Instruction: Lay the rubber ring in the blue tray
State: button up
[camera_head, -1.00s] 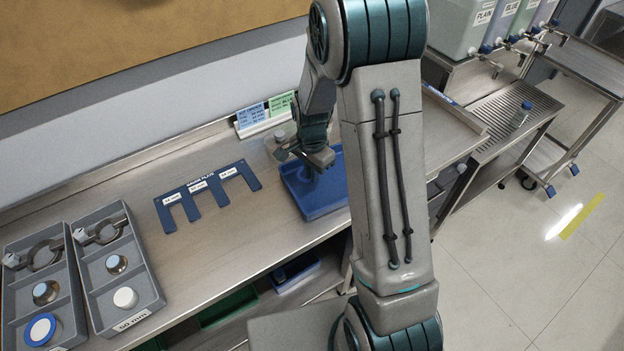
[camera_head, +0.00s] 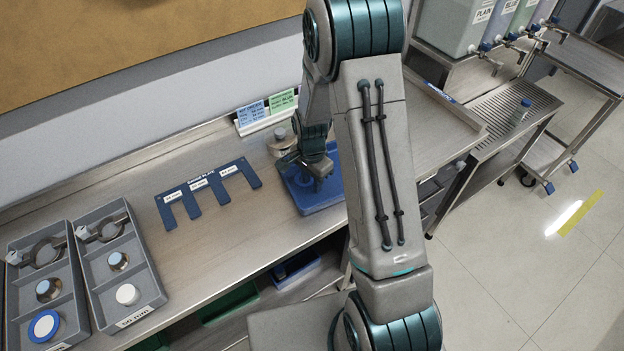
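The blue tray (camera_head: 303,199) sits on the steel bench, to the right of the blue gauge plate. My gripper (camera_head: 318,184) is over the tray and points down into it. My wrist and arm hide much of the tray. The fingers are small and dark here, and I cannot tell whether they are open or shut. I cannot make out a rubber ring at the gripper or in the visible part of the tray. A blue-rimmed white disc (camera_head: 44,326) lies in the front compartment of the far left grey tray.
Two grey compartment trays (camera_head: 133,314) with clamps and round fittings stand at the left. The blue slotted gauge plate (camera_head: 206,185) lies mid-bench. A metal pot (camera_head: 281,146) and sign cards (camera_head: 266,112) stand behind the blue tray.

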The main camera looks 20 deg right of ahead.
jog(key=shift+r, duration=0.1)
notch_tip(320, 180, up, 11)
jog(key=b, duration=0.1)
jog(key=s+r+n+t, duration=0.2)
jog(key=s+r+n, duration=0.4)
jog(key=s, duration=0.4)
jog(key=s+r+n+t, duration=0.2)
jog(key=s+r+n, duration=0.4)
jog(key=s+r, duration=0.2)
jog(key=shift+s+d, duration=0.2)
jog(key=shift+s, duration=0.65)
